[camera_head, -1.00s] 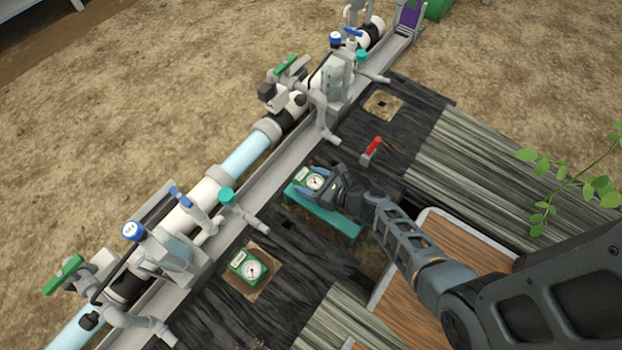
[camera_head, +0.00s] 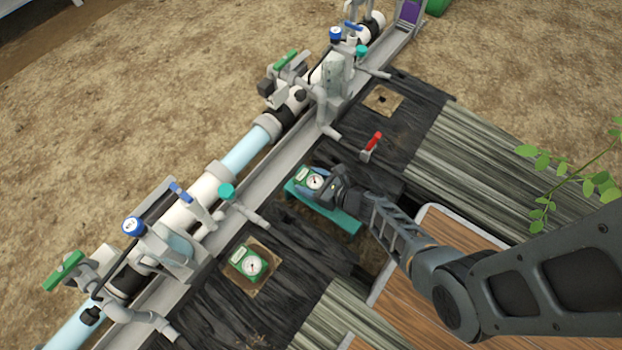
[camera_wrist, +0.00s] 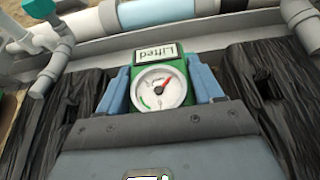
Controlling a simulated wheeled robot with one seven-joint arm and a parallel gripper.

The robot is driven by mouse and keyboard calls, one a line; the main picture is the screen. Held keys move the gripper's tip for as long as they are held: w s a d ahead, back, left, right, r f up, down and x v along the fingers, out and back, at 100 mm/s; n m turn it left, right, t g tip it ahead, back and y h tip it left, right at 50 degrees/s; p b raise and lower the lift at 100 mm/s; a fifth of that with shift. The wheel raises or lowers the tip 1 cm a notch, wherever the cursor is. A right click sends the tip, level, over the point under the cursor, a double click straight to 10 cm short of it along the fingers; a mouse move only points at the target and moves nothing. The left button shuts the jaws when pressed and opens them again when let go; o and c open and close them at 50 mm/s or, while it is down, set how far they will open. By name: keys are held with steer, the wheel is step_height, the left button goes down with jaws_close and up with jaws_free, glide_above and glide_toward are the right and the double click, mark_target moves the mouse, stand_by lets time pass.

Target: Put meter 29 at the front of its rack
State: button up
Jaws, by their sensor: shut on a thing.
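A green meter (camera_head: 314,181) with a round white dial is at the far left end of a teal rack (camera_head: 338,219), on the side toward the pipe. My gripper (camera_wrist: 157,92) is shut on this meter, with a blue finger on each side of it. In the wrist view the meter (camera_wrist: 158,85) shows a red needle and a label reading "Lifted". I cannot tell whether its base touches the rack. A second green meter (camera_head: 249,265) sits on a tan square plate to the lower left. No number is readable on either meter.
A pipe line with valves (camera_head: 207,185) and a grey rail run diagonally beyond the rack. A red-handled lever (camera_head: 372,144) stands right of the rack. Black covers flank it. A wood-topped surface (camera_head: 436,262) lies below my arm, and a leafy plant (camera_head: 560,175) is at right.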

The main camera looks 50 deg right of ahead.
steer(key=o, duration=1.2)
steer(key=shift+f, duration=0.1)
steer(key=shift+r+p, duration=3.65)
steer(key=shift+r, duration=0.4)
